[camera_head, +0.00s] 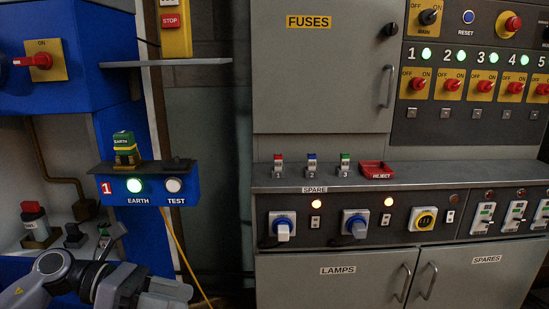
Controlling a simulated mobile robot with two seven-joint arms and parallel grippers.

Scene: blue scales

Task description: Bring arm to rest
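My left arm comes in from the bottom left, grey with dark joints. Its end, with the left gripper (168,290), is low in the picture, below the blue earth test box and apart from it. The fingers are not clear enough to show whether they are open or shut. I see nothing held in them. My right arm and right gripper are out of view.
A blue test box (188,190) holds a green fuse (123,146). A red-topped fuse (34,220) stands at far left. A yellow cable (180,250) hangs near my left arm. At right, a grey ledge (430,178) carries several small fuses and a red reject tray (377,170).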

